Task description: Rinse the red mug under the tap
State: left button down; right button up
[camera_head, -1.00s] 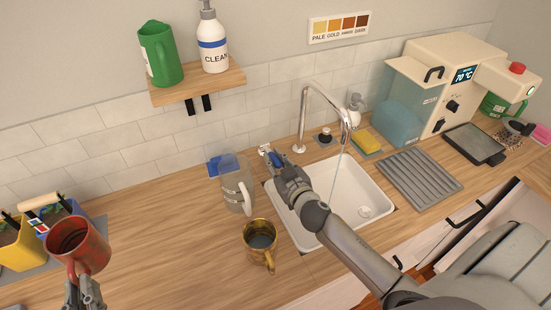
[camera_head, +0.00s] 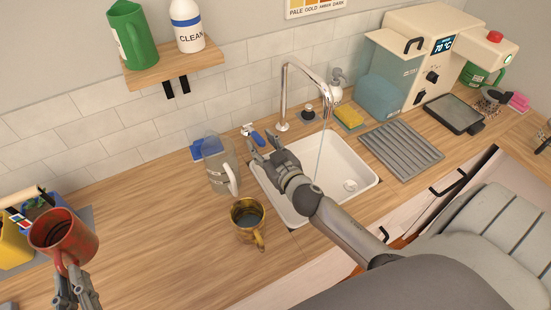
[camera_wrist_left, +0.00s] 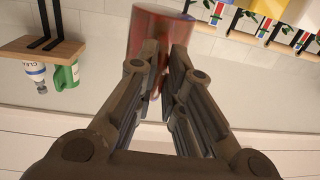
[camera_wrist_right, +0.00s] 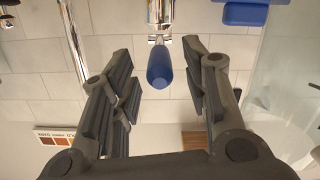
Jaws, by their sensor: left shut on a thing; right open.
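The red mug (camera_head: 66,236) is at the lower left in the head view, held above the counter. My left gripper (camera_head: 74,284) is shut on it; the mug also shows beyond the fingers in the left wrist view (camera_wrist_left: 160,32). The chrome tap (camera_head: 285,95) stands behind the white sink (camera_head: 350,172), and a thin stream of water falls from its spout into the basin. A blue-tipped tap lever (camera_head: 258,138) sticks out of the wall left of the tap. My right gripper (camera_head: 264,152) is open just in front of the lever, which shows between its fingers (camera_wrist_right: 160,66).
A clear jug (camera_head: 219,170) and a gold mug (camera_head: 247,222) stand left of the sink. A ribbed drainer (camera_head: 400,150) and a yellow sponge (camera_head: 350,116) lie to its right. A shelf (camera_head: 175,66) hangs above. Counter between red and gold mugs is clear.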

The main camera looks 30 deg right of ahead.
jog(key=s+r, duration=0.1)
jog(key=s, duration=0.8)
jog(key=shift+s+a+r, duration=0.15)
jog(key=shift+a+r, duration=0.05)
jog(key=shift+a, duration=0.1)
